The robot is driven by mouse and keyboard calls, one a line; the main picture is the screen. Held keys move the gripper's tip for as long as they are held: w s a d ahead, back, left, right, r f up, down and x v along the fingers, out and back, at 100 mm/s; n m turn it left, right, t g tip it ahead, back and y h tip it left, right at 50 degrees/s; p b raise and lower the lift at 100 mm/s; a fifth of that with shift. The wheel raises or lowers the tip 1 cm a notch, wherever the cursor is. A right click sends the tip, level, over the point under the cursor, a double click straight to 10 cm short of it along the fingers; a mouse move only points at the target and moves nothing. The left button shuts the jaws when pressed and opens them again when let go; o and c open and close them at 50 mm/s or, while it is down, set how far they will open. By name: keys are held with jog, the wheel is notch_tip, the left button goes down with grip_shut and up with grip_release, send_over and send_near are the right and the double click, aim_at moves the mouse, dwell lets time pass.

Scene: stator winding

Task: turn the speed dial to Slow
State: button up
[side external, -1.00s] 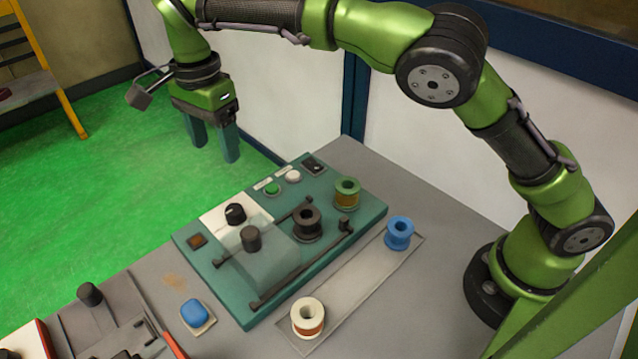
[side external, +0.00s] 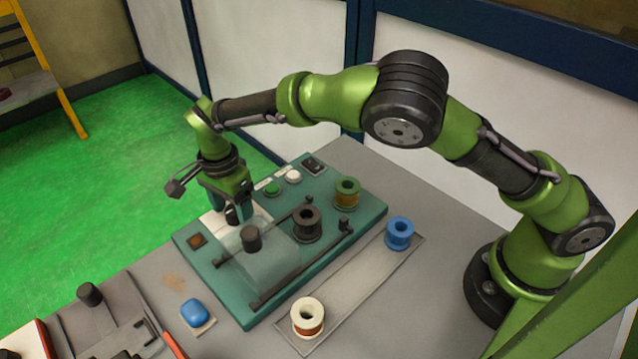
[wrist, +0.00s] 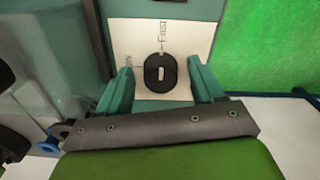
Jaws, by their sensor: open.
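The black speed dial (wrist: 168,86) sits on a white label plate (wrist: 205,40) in the wrist view. Its short white mark stands nearly upright in the picture, roughly in line with a label above that appears to read Fast. Another label at the dial's left is too small to read. My gripper (wrist: 159,70) is open, with one teal finger on each side of the dial and a visible gap on both sides. In the side view my gripper (side external: 230,207) is low over the dial (side external: 233,216), which it partly hides.
The teal machine (side external: 360,222) carries a clear guard with a black knob (side external: 251,239), a dark spool (side external: 307,223), a green-flanged spool (side external: 347,193) and a green button (side external: 272,189). Blue (side external: 399,232) and white (side external: 307,317) spools stand on the tray (side external: 350,290) in front.

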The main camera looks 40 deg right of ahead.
jog(key=shift+f, duration=0.2)
jog(key=shift+c, duration=0.3)
jog(key=c, duration=1)
